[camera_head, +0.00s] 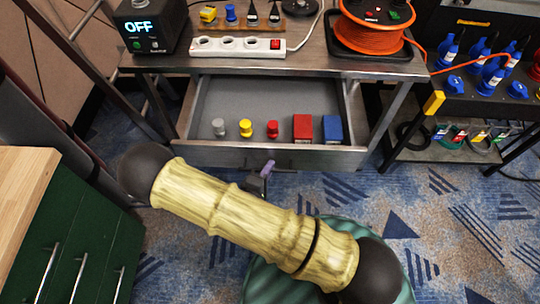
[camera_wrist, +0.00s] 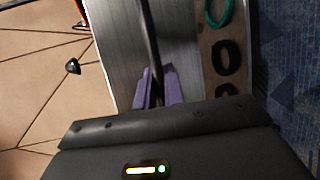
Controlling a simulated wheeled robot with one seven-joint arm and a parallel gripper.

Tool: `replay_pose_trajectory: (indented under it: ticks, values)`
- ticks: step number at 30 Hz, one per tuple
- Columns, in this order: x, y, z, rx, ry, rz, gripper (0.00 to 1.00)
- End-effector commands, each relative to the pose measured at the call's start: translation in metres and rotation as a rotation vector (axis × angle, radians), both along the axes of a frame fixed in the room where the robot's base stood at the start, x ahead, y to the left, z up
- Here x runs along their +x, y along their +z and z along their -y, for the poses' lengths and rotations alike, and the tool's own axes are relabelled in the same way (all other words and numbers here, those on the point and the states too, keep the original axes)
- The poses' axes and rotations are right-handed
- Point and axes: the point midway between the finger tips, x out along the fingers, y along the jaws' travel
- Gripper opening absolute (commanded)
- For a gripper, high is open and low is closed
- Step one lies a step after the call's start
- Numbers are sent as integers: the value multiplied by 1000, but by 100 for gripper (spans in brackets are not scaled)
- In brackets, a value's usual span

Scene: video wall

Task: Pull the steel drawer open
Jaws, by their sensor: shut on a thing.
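The steel drawer (camera_head: 215,153) stands pulled out from under the steel bench, its inside in view. In the wrist view its brushed front (camera_wrist: 178,35) fills the upper middle, with the dark bar handle (camera_wrist: 148,32) along it. My gripper (camera_head: 266,170) is at the middle of the drawer front, partly hidden by my arm in the head view. In the wrist view its purple fingers (camera_wrist: 158,86) lie on either side of the handle and are shut on it. The handle is mostly hidden in the head view.
The drawer holds grey, yellow and red pieces (camera_head: 245,128), a red box (camera_head: 303,127) and a blue box (camera_head: 333,128). A green cabinet (camera_head: 70,235) stands at the left. Patterned carpet (camera_head: 450,240) is clear at the lower right.

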Motion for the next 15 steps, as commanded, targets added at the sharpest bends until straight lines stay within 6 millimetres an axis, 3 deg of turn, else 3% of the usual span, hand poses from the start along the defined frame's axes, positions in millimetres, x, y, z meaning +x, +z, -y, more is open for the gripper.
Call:
replay_pose_trajectory:
  ticks: [14,15]
  values:
    - [-7,-1,2,-2,-6,-3,0]
    - [-7,-1,2,-2,-6,-3,16]
